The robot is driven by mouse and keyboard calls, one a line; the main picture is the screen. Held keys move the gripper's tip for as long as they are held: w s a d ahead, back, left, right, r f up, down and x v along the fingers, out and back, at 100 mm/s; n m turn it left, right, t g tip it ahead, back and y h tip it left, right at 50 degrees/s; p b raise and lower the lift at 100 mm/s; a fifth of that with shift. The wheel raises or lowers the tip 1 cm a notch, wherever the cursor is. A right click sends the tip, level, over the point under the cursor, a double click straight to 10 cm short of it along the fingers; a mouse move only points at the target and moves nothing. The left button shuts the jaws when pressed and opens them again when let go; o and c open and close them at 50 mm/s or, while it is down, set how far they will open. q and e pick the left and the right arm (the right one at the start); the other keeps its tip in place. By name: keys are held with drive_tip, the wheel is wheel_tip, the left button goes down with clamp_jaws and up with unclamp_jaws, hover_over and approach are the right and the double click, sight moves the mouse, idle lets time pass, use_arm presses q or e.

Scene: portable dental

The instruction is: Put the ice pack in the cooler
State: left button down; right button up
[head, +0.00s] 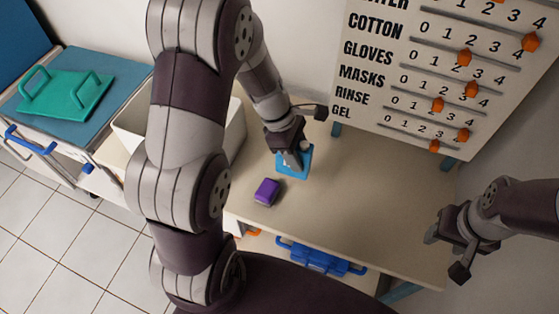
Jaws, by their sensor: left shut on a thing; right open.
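The blue ice pack (304,166) is a flat, light-blue piece at the middle of the beige table. My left gripper (292,160) reaches down over it and is shut on it; the fingers cover part of it. I cannot tell whether it is clear of the tabletop. A white open-topped box (238,135), which looks like the cooler, stands left of the ice pack. My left arm hides much of the box and its inside.
A purple block (266,192) lies on the table (370,200) near the ice pack. A white board (430,75) with orange sliders stands at the back. A teal lid-like piece with handles (66,95) lies on a blue-topped cart. A blue-handled item (320,259) shows below the front edge.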

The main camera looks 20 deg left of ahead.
sight(281, 159)
use_arm(q)
drive_tip(key=shift+w+a+f, duration=0.3)
drive_tip(key=shift+a+f, duration=0.55)
drive_tip(key=shift+f, duration=0.35)
drive_tip(key=shift+w+a+f, duration=0.3)
drive_tip(key=shift+a+f, duration=0.6)
drive_tip(key=shift+f, duration=0.35)
drive_tip(key=shift+w+a+f, duration=0.3)
drive_tip(key=shift+a+f, duration=0.55)
drive_tip(key=shift+f, duration=0.35)
drive_tip(key=shift+f, duration=0.1)
drive_tip(key=c, duration=0.6)
unclamp_jaws()
